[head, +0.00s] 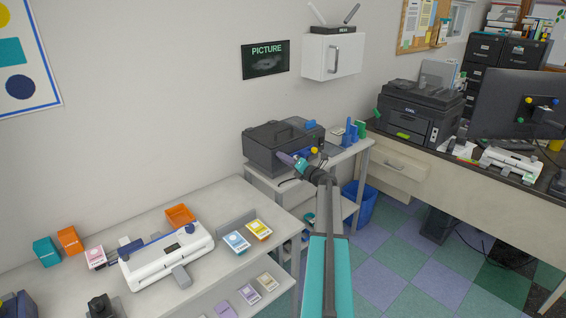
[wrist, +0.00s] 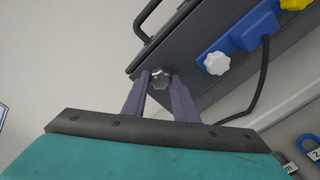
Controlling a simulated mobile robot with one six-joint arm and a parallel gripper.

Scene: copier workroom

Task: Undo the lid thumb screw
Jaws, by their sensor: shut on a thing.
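The dark grey machine (head: 270,137) stands on a small side table, and its front edge and lid handle (wrist: 150,15) fill the upper part of the wrist view. A silver lobed thumb screw (wrist: 160,76) sits at the machine's near corner, just below the lid edge. My gripper (wrist: 158,84) has its two purple fingers on either side of this screw and is shut on it. In the head view my gripper (head: 287,158) is at the machine's front left, and the screw is hidden there.
A blue block (wrist: 241,36) with a white lobed knob (wrist: 216,63) is on the machine's front, right of my fingers. A yellow knob (wrist: 296,4) and a black cable (wrist: 262,85) are close by. A white desk (head: 225,195) stands to the left, and a blue bin (head: 361,198) below right.

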